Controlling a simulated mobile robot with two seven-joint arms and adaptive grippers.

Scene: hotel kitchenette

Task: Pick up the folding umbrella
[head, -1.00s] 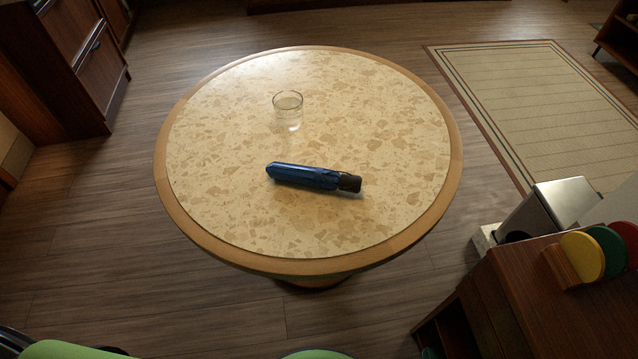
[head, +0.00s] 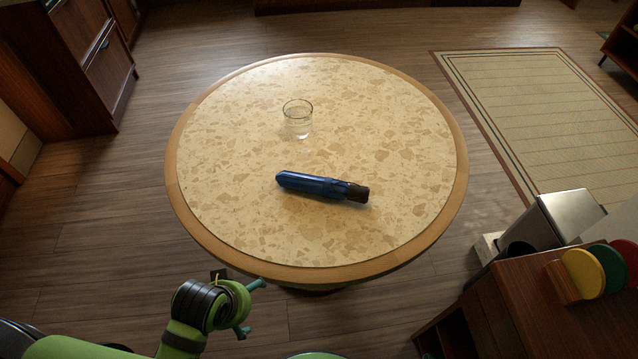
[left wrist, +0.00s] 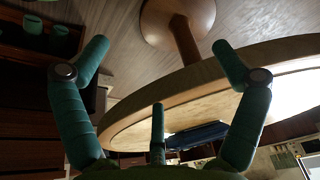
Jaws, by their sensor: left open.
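The folding umbrella (head: 322,186) is a closed blue bundle with a dark handle end at the right. It lies on the round table (head: 400,235), a little toward the near side of its middle. My left gripper (head: 251,308), with green fingers, is open and empty off the table's near left edge, well apart from the umbrella. In the left wrist view the gripper's fingers (left wrist: 160,60) are spread wide, with the table rim behind them. A dark blue shape there (left wrist: 196,134) looks like the umbrella, partly hidden. My right gripper is out of view.
A clear glass (head: 298,120) stands on the table behind the umbrella. A wooden cabinet with coloured discs (head: 583,272) and a metal bin (head: 565,215) are at the right. The tabletop around the umbrella is otherwise clear.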

